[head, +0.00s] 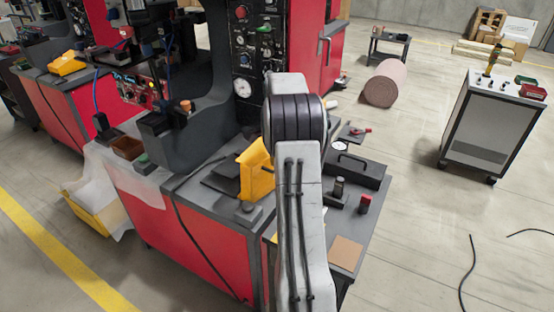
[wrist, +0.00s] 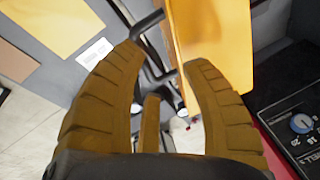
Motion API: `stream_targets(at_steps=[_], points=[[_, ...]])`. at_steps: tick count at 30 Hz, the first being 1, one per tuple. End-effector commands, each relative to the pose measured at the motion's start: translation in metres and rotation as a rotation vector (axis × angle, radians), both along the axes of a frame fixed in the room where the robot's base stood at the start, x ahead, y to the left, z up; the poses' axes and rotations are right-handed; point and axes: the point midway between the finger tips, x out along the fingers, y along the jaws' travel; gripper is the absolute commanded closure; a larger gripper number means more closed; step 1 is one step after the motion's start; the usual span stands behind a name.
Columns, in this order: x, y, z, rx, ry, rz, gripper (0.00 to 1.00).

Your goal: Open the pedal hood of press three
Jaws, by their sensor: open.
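The yellow hood (head: 257,170) stands on the dark grey top of the red press cabinet, just left of my arm in the head view. In the wrist view a yellow-orange panel (wrist: 212,40), which looks like this hood, rises beyond the fingers. A dark bent bar (wrist: 148,22) shows beside the panel's left edge. In the head view my gripper is hidden behind my arm.
A black box with a blue dial (wrist: 302,123) lies close on the right in the wrist view. A black toolbox (head: 355,168) and a red-capped item (head: 364,204) stand right of my arm. A grey cart (head: 490,125) stands farther right, with open floor between.

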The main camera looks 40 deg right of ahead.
Motion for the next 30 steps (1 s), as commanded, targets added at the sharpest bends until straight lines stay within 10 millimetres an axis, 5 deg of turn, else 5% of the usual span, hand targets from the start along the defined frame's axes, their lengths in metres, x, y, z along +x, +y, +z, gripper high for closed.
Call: stream_targets(at_steps=[12,30], points=[[-0.011,0.011,0.059,0.001,0.001,0.002,0.57],[-0.015,0.014,0.072,0.003,0.003,0.002,0.57]])
